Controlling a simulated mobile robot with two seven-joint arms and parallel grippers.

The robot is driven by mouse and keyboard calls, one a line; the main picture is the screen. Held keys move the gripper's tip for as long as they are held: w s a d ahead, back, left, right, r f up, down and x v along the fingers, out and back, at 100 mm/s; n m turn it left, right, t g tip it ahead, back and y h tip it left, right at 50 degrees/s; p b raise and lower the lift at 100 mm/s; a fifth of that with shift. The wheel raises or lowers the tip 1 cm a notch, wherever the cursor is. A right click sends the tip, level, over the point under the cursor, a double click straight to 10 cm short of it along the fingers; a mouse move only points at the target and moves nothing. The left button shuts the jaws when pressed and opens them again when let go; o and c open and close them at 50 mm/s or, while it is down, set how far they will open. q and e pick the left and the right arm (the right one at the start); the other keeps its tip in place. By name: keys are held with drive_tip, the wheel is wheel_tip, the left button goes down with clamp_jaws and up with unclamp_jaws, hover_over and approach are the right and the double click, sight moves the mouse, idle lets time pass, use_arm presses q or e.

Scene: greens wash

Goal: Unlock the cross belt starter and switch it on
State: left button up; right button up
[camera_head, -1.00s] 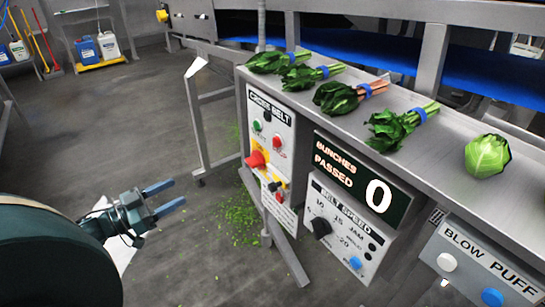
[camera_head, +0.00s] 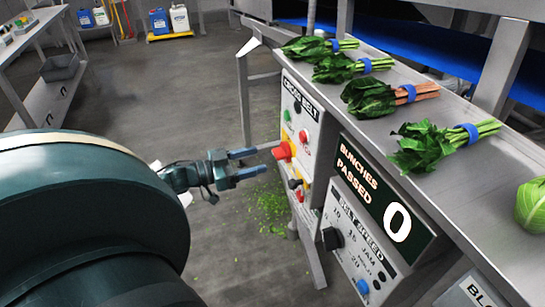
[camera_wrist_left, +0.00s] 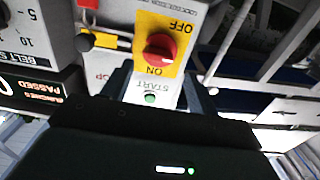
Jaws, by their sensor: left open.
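The cross belt starter panel (camera_head: 291,112) is a pale box on the front of the steel table. Its red rotary switch (camera_head: 284,151) sits on a yellow plate marked OFF and ON; in the left wrist view the switch (camera_wrist_left: 160,48) appears upside down, with a green START button (camera_wrist_left: 150,98) beyond it. A black knob-like part (camera_head: 296,184) with yellow beside it is below the switch; in the left wrist view it (camera_wrist_left: 85,42) looks like a black and yellow lock piece. My left gripper (camera_head: 248,163) is open and empty, just left of the panel, pointing at the switch.
A bunches-passed display (camera_head: 385,200) reading 0 and a belt speed box (camera_head: 350,240) are right of the panel. Several banded bunches of greens lie on the steel table (camera_head: 480,205). Chopped leaves (camera_head: 268,205) litter the floor. Open floor lies left of the panel.

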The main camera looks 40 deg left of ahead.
sight(281, 153)
use_arm(q)
drive_tip(key=x, duration=0.6)
drive_tip(key=shift+b, duration=0.3)
drive_tip(key=shift+c, duration=0.6)
drive_tip(key=c, duration=0.9)
